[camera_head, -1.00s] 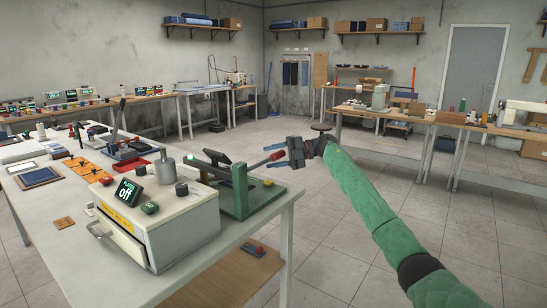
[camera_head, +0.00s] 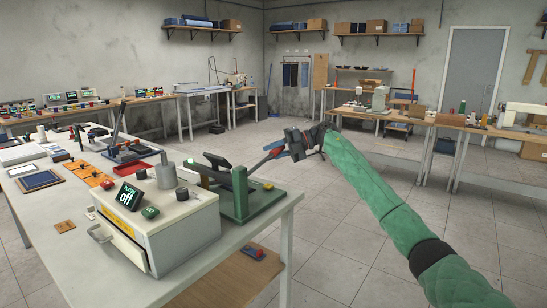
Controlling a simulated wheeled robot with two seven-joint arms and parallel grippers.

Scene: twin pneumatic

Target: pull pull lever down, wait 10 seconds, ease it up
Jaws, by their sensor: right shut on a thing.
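The pull lever (camera_head: 259,163) is a thin grey rod with a red grip, attached to the green press frame (camera_head: 237,205) at the near table's right end. It slants up to the right from the frame, past the table edge. My right gripper (camera_head: 283,149) is shut on the red grip at the lever's outer end, and its fingers cover part of the grip. A cream press unit (camera_head: 160,235) with a drawer front stands left of the green frame. My left gripper is not in view.
The near table (camera_head: 80,265) also carries a red tray (camera_head: 130,161), orange plates (camera_head: 90,173) and a blue-framed panel (camera_head: 40,180). A small red-and-blue item (camera_head: 257,252) sits on the wooden lower shelf (camera_head: 225,280). The floor right of the table is open.

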